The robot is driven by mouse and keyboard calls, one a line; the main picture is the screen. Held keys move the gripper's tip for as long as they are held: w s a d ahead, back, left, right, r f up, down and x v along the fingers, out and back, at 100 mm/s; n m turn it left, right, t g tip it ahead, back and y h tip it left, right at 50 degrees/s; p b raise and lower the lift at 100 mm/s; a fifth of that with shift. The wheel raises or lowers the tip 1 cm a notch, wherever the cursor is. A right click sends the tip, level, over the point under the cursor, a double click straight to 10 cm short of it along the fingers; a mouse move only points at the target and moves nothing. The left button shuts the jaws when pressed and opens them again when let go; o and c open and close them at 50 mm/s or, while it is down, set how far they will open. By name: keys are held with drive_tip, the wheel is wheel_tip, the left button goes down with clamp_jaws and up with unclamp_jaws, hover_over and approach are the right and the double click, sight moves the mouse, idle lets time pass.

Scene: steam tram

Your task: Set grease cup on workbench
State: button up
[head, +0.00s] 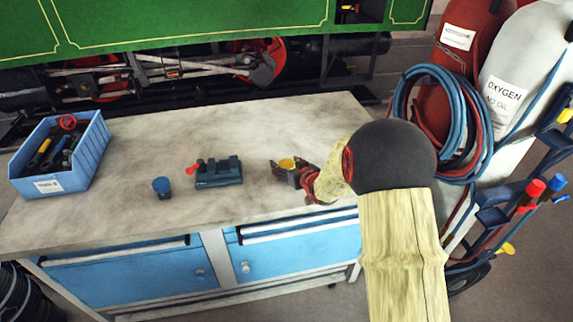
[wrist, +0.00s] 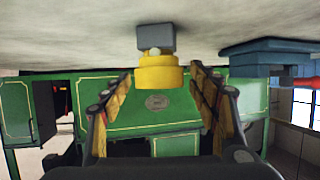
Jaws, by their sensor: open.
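A yellow cup with a grey block-shaped base (wrist: 158,72), which looks like the grease cup, appears upside down in the wrist view. Its base seems to rest on the workbench top. In the head view only its yellow part (head: 287,163) shows; the fingers hide the rest. My gripper (head: 284,172) is low over the bench near its right front. Its fingers (wrist: 160,82) are spread on both sides of the cup, with gaps visible at each side. The workbench (head: 110,215) has a pale, stained top and blue drawers.
A dark blue-green vise (head: 219,173) with a red handle stands left of my gripper. A small blue cup (head: 162,187) is farther left. A blue bin (head: 88,155) of tools sits at the left end. Gas cylinders (head: 525,60) and hoses stand at right. The bench's back middle is clear.

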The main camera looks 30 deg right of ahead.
drive_tip(key=shift+r, duration=0.15)
drive_tip(key=shift+s+r, duration=0.15)
drive_tip(key=shift+s, duration=0.1)
drive_tip(key=d+p+v, duration=0.1)
drive_tip(key=p+v, duration=0.3)
drive_tip(key=v, duration=0.7)
drive_tip(key=s+a+r+g+h, duration=0.1)
drive_tip(key=s+a+r+g, duration=0.15)
drive_tip(key=r, duration=0.35)
drive_tip(key=s+a+r+g+h, duration=0.1)
drive_tip(key=s+a+r, duration=0.3)
drive_tip(key=r, duration=0.1)
drive_tip(key=s+a+r+g+y, duration=0.1)
drive_tip(key=s+a+r+g, duration=0.1)
drive_tip(key=s+a, duration=0.4)
drive_tip(key=s+a+r+g+y, duration=0.1)
drive_tip(key=s+a, duration=0.6)
drive_tip(key=s, duration=0.8)
wheel_tip(320, 180, up, 2)
drive_tip(key=shift+a+n+g+y, duration=0.2)
drive_tip(key=shift+n+g+y, duration=0.15)
drive_tip(key=shift+g, duration=0.3)
